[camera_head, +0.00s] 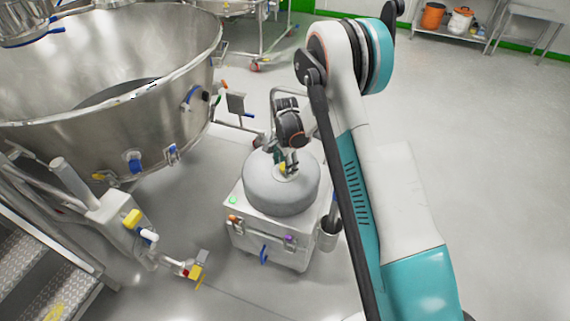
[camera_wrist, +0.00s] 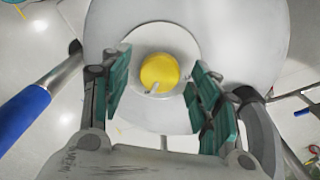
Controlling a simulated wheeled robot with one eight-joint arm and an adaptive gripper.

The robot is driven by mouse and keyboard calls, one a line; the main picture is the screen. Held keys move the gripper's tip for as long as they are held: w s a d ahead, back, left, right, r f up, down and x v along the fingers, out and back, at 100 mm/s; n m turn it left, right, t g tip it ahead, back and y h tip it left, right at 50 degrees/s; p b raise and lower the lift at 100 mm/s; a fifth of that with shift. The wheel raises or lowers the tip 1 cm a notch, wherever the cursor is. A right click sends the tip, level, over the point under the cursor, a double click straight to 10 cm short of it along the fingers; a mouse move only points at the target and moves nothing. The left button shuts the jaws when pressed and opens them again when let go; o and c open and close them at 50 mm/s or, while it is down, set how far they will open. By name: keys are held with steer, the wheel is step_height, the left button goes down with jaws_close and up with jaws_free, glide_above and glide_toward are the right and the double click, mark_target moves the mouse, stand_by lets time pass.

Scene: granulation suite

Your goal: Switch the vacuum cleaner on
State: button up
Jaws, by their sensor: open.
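The vacuum cleaner (camera_head: 281,186) is a squat grey drum on a white, box-shaped base, standing on the floor in the middle of the head view. A yellow knob (camera_wrist: 159,72) sits on a pale round plate (camera_wrist: 180,38) on the drum's top. My gripper (camera_wrist: 158,84) is open over the drum, with one green-padded finger on each side of the knob. A gap shows between each pad and the knob in the wrist view. In the head view my gripper (camera_head: 280,160) covers part of the drum's top and most of the knob.
A large steel vessel (camera_head: 150,110) stands close on the left. Metal steps (camera_head: 25,260) are at lower left. A blue-gripped handle (camera_wrist: 25,115) shows at the left of the wrist view. A shelf with orange and white buckets (camera_head: 447,20) is far back. The right floor is clear.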

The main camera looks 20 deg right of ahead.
steer(key=shift+r, duration=0.1)
step_height(320, 180, up, 12)
stand_by(0.5)
steer(key=s+r+n+t, duration=0.2)
steer(key=s+r+n, duration=0.1)
steer(key=s+r, duration=0.55)
steer(key=s+r+n+t, duration=0.1)
steer(key=s+r+n, duration=0.35)
steer(key=r, duration=0.65)
steer(key=s+r+n+t, duration=0.2)
steer(key=s+n+t, duration=0.2)
steer(key=s, duration=1.6)
steer(key=n, duration=0.3)
steer(key=shift+s+r, duration=0.15)
steer(key=shift+s, duration=0.2)
